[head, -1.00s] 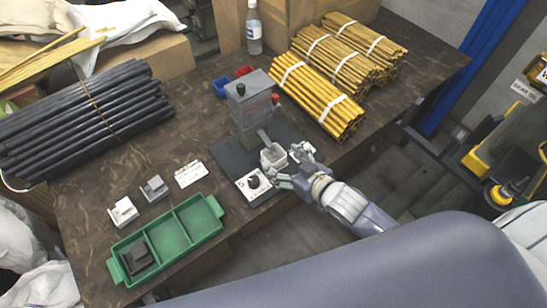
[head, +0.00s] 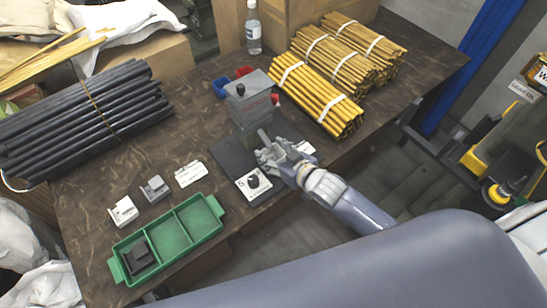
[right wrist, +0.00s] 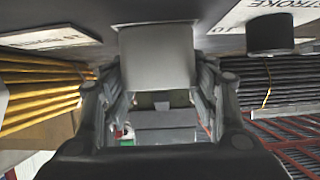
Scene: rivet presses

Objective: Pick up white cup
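The white cup (right wrist: 157,56) shows in the right wrist view as a pale, square-sided shape between the two fingers of my right gripper (right wrist: 160,90). The fingers stand on both sides of it, spread wide, and I see no clear squeeze on it. In the head view my right gripper (head: 272,152) is at the front of the grey press (head: 252,102), over its dark base, and mostly hides the cup. My left gripper is out of view.
A control box with a black knob (head: 253,184) sits close to my right gripper. A green tray (head: 205,238), bundled yellow rods (head: 318,97), dark rods (head: 85,115) and a bottle (head: 253,30) are on the table. Small grey fixtures stand left of the press.

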